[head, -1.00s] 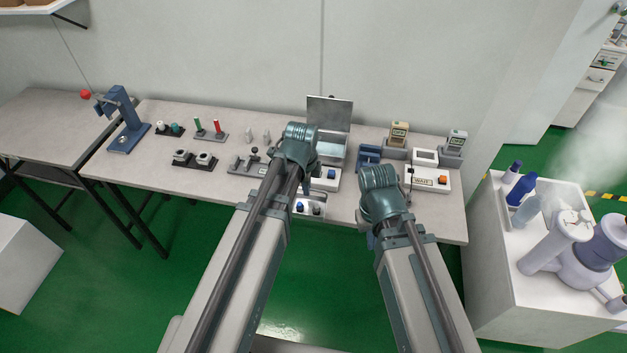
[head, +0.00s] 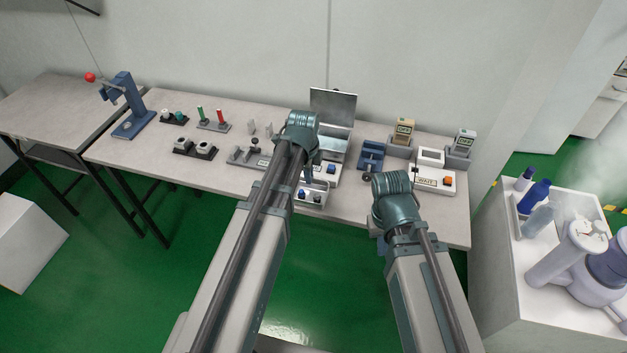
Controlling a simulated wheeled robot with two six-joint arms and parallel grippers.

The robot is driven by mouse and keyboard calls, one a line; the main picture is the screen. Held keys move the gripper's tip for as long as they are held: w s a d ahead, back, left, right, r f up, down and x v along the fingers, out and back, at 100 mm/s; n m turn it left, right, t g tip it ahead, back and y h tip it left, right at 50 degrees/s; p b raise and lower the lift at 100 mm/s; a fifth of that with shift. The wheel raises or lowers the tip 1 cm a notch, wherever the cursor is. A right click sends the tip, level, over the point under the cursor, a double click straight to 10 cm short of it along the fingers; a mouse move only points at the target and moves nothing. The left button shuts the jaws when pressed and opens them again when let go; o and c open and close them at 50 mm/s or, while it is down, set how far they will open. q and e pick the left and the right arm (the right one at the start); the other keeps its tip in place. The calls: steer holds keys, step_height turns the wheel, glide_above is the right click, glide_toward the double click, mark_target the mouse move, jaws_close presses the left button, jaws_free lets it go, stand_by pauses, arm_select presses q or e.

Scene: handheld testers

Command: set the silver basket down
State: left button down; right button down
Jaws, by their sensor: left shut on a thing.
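Whether the basket touches the tabletop cannot be told. My right wrist (head: 397,200) is over the table's front edge further right; its jaws are hidden beneath it.
The table (head: 130,165) holds an open-lidded metal box (head: 334,106), a blue fixture (head: 370,157), a white WAIT unit (head: 434,179), black socket blocks (head: 195,148) and a blue lever press (head: 130,116). A white cart (head: 505,235) with bottles stands at the right.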

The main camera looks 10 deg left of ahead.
mark_target(307, 194)
arm_select(q)
steer(key=shift+a+r, duration=0.1)
steer(key=shift+a, duration=0.05)
steer(key=c, duration=1)
jaws_free()
step_height(307, 194, up, 12)
steer(key=s+p, duration=0.2)
steer(key=p, duration=1)
steer(key=s+d+n+g, duration=0.1)
steer(key=s+d+n, duration=0.4)
steer(key=s+n, duration=0.2)
steer(key=s+d+n+g+y, duration=0.1)
steer(key=s+d+n, duration=0.5)
steer(key=s, duration=0.3)
steer(key=shift+s+d+f+n, duration=0.2)
steer(key=shift+s+d+n, duration=0.05)
steer(key=shift+n, duration=0.55)
